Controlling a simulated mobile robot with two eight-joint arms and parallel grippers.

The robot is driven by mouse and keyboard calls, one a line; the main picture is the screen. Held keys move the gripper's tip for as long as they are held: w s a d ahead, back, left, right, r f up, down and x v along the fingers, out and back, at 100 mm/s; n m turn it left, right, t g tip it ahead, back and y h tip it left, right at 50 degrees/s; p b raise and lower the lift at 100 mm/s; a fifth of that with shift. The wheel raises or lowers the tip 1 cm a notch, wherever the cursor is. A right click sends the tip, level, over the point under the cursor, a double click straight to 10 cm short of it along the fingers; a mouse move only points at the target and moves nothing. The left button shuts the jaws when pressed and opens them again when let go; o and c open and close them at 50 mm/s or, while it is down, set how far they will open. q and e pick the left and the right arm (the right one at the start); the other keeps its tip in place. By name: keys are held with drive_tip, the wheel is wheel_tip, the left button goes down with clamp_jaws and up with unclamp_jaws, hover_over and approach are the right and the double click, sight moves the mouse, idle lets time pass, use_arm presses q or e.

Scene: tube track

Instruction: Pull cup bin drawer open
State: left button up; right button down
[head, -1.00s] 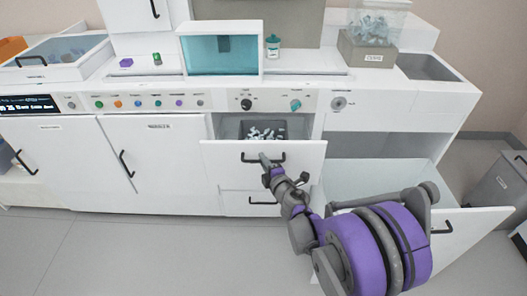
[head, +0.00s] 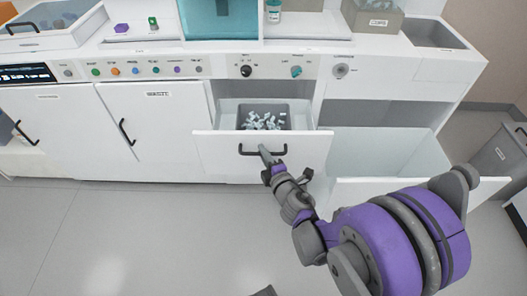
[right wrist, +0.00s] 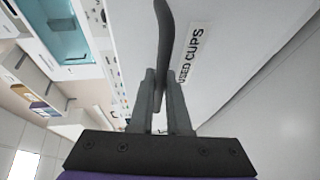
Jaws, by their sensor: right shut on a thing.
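The cup bin drawer (head: 312,150) is the white drawer in the middle of the counter in the head view. It stands out from the cabinet, and a grey bin (head: 281,108) with several small pale pieces shows inside. My right gripper (head: 266,158) is shut on the drawer's dark bar handle (head: 248,152). In the right wrist view, the fingers (right wrist: 162,88) close around the handle (right wrist: 164,28), beside the drawer front (right wrist: 232,40) with its "USED CUPS" label (right wrist: 193,52). My left gripper is not in view.
A large open compartment with a pulled-out front (head: 350,190) is at the right, near my right arm. A grey bin (head: 498,155) stands at the far right. Closed white doors (head: 155,135) are at the left. The floor in front at left is clear.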

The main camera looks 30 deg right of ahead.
drive_tip(key=c, duration=1.2)
unclamp_jaws()
drive_tip(key=shift+o, duration=0.2)
drive_tip(key=shift+s, duration=0.1)
drive_tip(key=v, duration=1)
drive_tip(key=shift+s+p, duration=0.3)
drive_tip(key=shift+p, duration=0.15)
drive_tip(key=shift+r, duration=0.15)
